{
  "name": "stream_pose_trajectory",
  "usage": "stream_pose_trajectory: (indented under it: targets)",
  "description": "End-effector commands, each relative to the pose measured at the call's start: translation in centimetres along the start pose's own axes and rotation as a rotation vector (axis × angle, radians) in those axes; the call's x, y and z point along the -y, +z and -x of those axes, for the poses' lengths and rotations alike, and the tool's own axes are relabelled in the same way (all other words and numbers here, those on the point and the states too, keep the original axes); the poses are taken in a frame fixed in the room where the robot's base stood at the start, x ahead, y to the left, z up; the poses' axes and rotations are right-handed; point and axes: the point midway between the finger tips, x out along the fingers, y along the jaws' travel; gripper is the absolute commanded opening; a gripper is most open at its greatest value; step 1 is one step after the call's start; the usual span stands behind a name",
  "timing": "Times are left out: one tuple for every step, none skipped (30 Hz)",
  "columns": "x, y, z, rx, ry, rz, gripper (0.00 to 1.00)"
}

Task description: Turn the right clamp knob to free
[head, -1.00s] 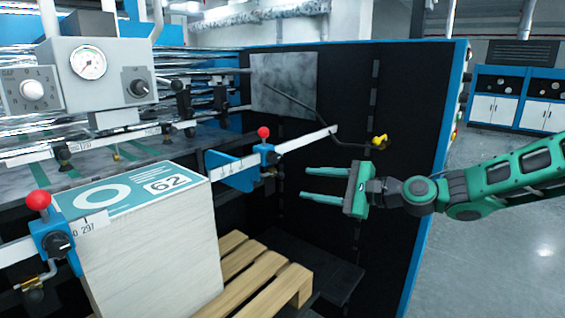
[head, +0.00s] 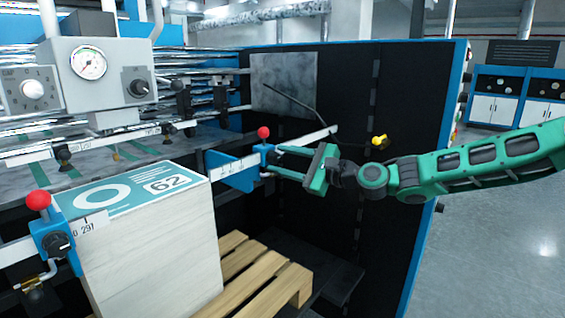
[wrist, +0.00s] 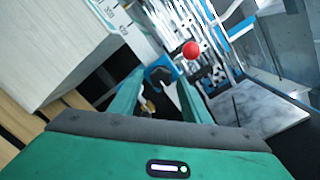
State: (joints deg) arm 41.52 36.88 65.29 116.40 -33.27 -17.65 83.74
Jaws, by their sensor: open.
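The right clamp is a blue block (head: 264,150) with a red ball handle (head: 264,132), on the white rail behind the stack's right side. Its small dark knob faces my gripper and is mostly hidden by the fingers in the head view. My gripper (head: 274,160) is open, its green fingers pointing left at the clamp, tips close beside the block. In the wrist view the blue clamp (wrist: 158,74) shows just past the fingertips (wrist: 160,86), with the red ball (wrist: 191,49) above right. I cannot tell whether the fingers touch the knob.
The left clamp (head: 52,238) has a black knob and red ball. A tall white paper stack (head: 155,240) stands on a wooden pallet (head: 270,280). The rail (head: 306,139) runs to the right of the right clamp. A yellow knob (head: 379,141) sits near the dark panel.

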Motion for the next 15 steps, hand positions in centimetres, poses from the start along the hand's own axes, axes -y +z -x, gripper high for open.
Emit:
stream_pose_trajectory:
  targets:
    - [-0.02,0.03,-0.31,0.001,0.000,0.000,0.43]
    - [-0.02,0.04,-0.44,0.001,0.000,0.000,0.43]
    - [-0.01,0.04,-0.57,0.001,0.000,0.000,0.43]
    - [-0.01,0.03,-0.63,0.001,0.000,0.000,0.43]
    - [0.00,0.02,-0.67,0.001,0.000,0.000,0.43]
    - [0.01,0.01,-0.69,0.001,0.000,0.000,0.43]
    - [0.01,0.01,-0.69,0.000,-0.001,0.000,0.43]
    - [0.01,0.00,-0.69,0.000,0.000,0.000,0.43]
    - [0.00,0.00,-0.68,0.000,0.000,0.000,0.43]
    - [0.00,0.00,-0.68,0.000,0.000,0.000,0.43]
    - [0.00,0.00,-0.68,0.000,0.000,0.000,0.43]
    - [0.00,0.00,-0.67,0.000,0.000,0.000,0.41]
    - [0.00,0.00,-0.67,0.000,0.000,0.000,0.34]
    - [0.00,0.01,-0.67,0.000,0.000,0.000,0.26]
    - [0.00,0.01,-0.66,0.000,0.000,0.000,0.17]
